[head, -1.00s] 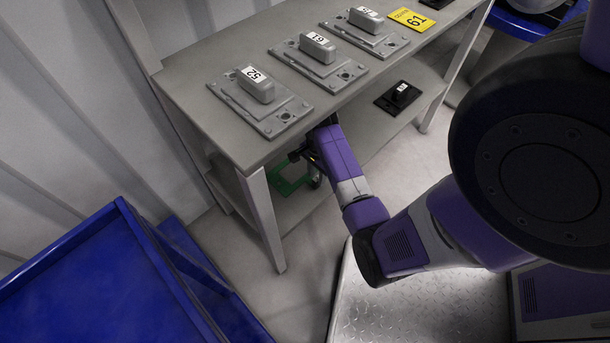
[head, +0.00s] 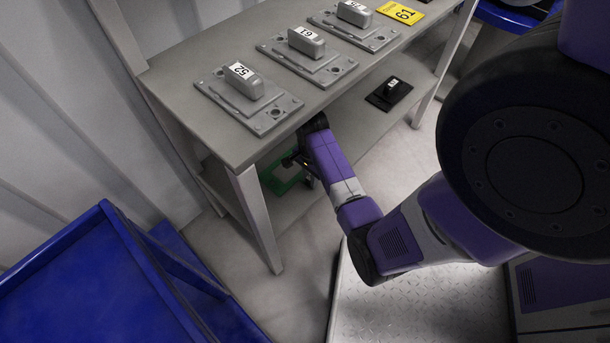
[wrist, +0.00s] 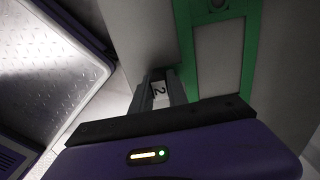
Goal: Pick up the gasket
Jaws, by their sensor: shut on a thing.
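The gasket appears to be the green rectangular frame (head: 268,178) low under the bench at its near end. In the wrist view its green rim (wrist: 250,50) is at the upper right, around a pale area, with a round hole at its top. My gripper (head: 300,160) reaches under the bench top beside it. In the wrist view my gripper (wrist: 160,88) is shut on a small block with a white label (wrist: 159,92) reading 2, just left of the green rim. The block looks like the gasket's grip; their join is hidden.
The grey bench top (head: 190,115) overhangs my gripper. It carries several grey plates with numbered grips, such as the one marked 52 (head: 248,100). A black part (head: 390,93) lies on the lower shelf (head: 365,125). A bench leg (head: 256,220) and a blue bin (head: 60,270) stand nearby.

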